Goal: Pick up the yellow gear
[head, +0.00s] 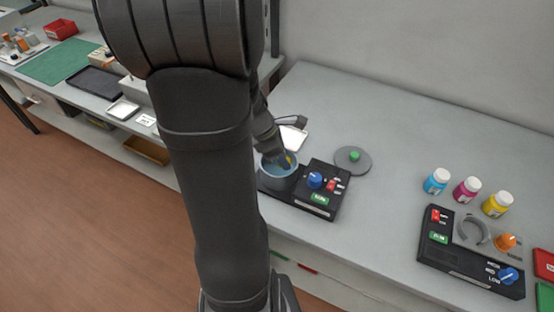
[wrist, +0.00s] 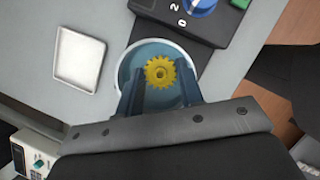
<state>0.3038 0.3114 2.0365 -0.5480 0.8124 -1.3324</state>
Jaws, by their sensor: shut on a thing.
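The yellow gear (wrist: 160,72) shows clearly in the wrist view, a small toothed disc with a hole in its middle. It sits between the fingertips of my gripper (wrist: 159,88), which is shut on it. The gear and fingertips are over the round blue-lined bowl (wrist: 131,68) with a pale rim. In the head view the bowl (head: 279,171) is on the left part of a black device, and my gripper (head: 285,161) reaches into or just over it. A bit of yellow from the gear (head: 289,159) shows there. I cannot tell whether the gear touches the bowl's bottom.
The black device (head: 335,200) has a blue knob beside the bowl. A white tray (wrist: 79,58) lies near it. A grey disc lid with a green knob (head: 353,157) lies to its right. Three bottles (head: 467,189) and another black device (head: 470,262) stand farther right. The bench's back is clear.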

